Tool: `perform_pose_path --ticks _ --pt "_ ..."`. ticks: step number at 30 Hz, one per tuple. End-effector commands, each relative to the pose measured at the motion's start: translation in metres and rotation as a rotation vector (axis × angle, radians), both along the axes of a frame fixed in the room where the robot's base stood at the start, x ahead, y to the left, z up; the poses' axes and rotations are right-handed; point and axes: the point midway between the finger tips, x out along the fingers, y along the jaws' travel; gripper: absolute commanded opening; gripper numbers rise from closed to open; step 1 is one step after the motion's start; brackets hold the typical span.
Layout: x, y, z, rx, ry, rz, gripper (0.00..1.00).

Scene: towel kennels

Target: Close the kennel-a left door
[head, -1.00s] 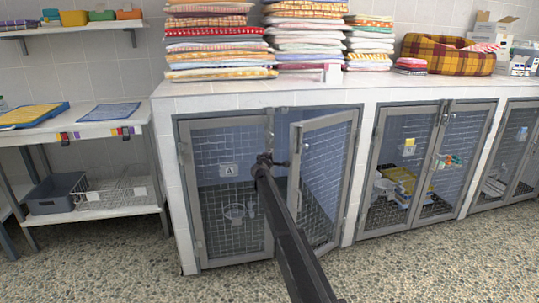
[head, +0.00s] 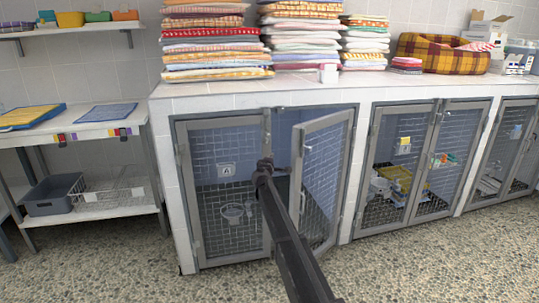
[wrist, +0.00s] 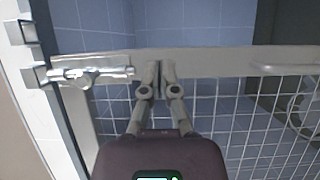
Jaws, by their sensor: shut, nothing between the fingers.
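A metal latch (wrist: 90,76) sits on the left. My arm hides part of the free edge.
Kennel A's right door (head: 345,170) stands open outward, close to the right of my arm. Another kennel (head: 408,165) to the right has shut doors. A shelf unit (head: 95,130) stands at the left. Speckled floor in front is clear.

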Motion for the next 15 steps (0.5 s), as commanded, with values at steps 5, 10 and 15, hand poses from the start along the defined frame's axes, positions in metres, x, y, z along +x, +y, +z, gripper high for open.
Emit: perform_pose_path --ticks 5,10,15 --pt "-0.037 -0.01 0.0 0.001 0.0 0.001 0.0" --pt "-0.059 -0.017 0.0 0.001 0.0 0.002 0.0" --pt "-0.07 -0.02 0.0 0.001 0.0 0.002 0.0"
